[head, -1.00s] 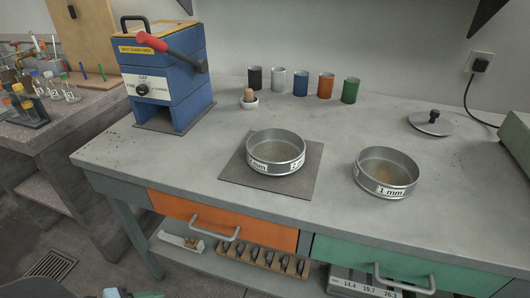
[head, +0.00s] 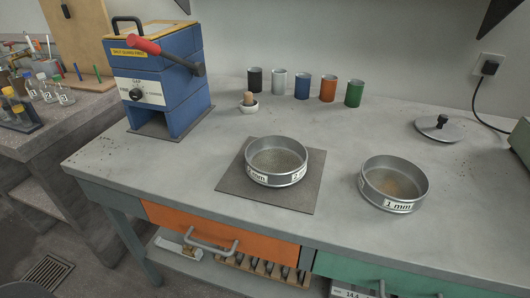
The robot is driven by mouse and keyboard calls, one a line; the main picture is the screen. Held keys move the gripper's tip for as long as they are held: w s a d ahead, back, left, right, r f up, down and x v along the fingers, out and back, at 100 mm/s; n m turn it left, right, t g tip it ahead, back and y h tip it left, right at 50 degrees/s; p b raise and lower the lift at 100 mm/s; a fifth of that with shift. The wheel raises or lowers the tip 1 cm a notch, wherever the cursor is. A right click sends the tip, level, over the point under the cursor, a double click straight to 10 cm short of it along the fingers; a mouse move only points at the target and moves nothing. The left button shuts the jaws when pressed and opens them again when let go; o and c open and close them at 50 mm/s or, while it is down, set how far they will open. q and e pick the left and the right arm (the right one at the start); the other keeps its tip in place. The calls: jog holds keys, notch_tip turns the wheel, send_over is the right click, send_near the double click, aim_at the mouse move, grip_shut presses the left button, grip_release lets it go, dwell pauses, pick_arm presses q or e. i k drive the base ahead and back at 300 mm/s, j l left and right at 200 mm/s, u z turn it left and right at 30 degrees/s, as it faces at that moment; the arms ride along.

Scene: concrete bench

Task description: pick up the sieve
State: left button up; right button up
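Two round metal sieves stand on the bench. One sieve (head: 276,178) rests upright on a dark square mat (head: 234,190) near the middle; its mesh shows and its label ends in "mm", the number being hard to read. The other sieve (head: 393,205), labelled 1 mm, stands upright on the bare bench to the right, with some brownish material on its mesh. Neither of my grippers is in view, and nothing touches either sieve.
A blue machine (head: 160,85) with a red-handled lever stands at the back left. A small mortar (head: 248,105) and several coloured cups (head: 302,88) line the back. A lid (head: 440,129) lies at the back right. The bench's front (head: 130,190) is clear.

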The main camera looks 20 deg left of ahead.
aim_at(274, 161)
jog(key=i+u, duration=0.3)
jog(key=i, duration=0.2)
jog(key=i+u, duration=0.3)
jog(key=i, duration=0.2)
jog(key=k, duration=0.65)
jog(key=l+z, duration=0.15)
jog(key=z, duration=1.85)
jog(key=i+j+u, duration=0.1)
jog(key=i, duration=0.4)
jog(key=j, duration=0.05)
